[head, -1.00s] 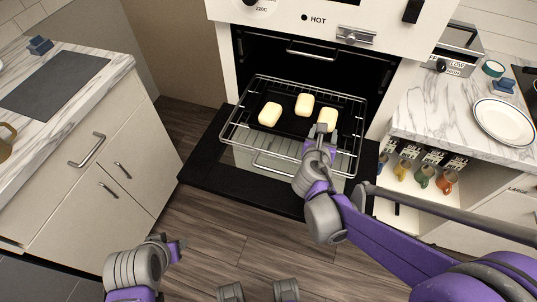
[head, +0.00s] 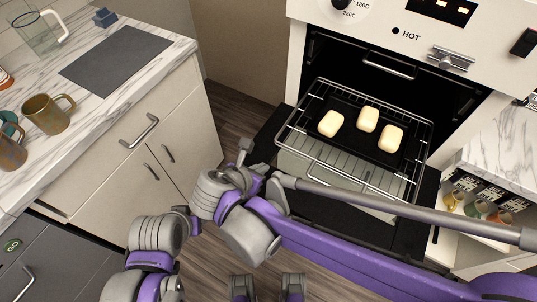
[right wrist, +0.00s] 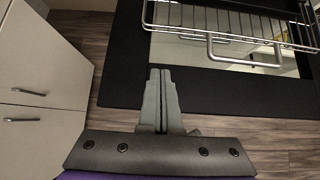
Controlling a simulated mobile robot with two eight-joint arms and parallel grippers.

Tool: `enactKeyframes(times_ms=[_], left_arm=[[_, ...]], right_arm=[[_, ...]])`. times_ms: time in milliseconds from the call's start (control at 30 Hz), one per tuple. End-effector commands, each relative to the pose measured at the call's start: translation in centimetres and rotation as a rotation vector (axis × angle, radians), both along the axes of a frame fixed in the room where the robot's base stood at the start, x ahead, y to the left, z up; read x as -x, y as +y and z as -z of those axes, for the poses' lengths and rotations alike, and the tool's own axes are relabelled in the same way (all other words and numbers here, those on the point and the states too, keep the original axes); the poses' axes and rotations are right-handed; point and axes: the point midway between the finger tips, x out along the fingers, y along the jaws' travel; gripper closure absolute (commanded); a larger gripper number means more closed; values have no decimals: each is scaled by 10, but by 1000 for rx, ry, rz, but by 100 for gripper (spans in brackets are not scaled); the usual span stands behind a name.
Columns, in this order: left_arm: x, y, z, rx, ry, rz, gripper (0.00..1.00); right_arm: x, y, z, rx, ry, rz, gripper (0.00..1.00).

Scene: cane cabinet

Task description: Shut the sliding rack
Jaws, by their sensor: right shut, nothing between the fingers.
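The wire sliding rack (head: 300,142) is pulled out of the open oven over its lowered black door (head: 270,135). It carries a black tray (head: 352,132) with three pale buns. The rack also fills the top right of the right wrist view (right wrist: 245,38), its front bar facing my fingers. My right gripper (head: 244,152) is shut and empty, left of the door and apart from the rack.
A white cabinet (head: 110,150) with a marble top stands at left, close to my right gripper. A counter (head: 500,150) with mugs below stands right of the oven. Wooden floor (head: 235,105) shows between the left cabinet and the door.

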Motion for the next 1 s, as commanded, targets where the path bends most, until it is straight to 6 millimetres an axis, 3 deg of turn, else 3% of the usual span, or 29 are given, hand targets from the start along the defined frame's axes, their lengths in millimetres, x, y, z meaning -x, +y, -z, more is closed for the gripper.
enactKeyframes(times_ms=[467, 700, 1000], left_arm=[[2, 0, 12, 0, 4, 0, 50], [1, 0, 8, 0, 3, 0, 50], [1, 0, 8, 0, 3, 0, 50]], right_arm=[[-58, -37, 69, 1, -1, 4, 100], [-85, -53, 65, 0, -2, 4, 100], [-90, -56, 65, 0, -1, -1, 100]])
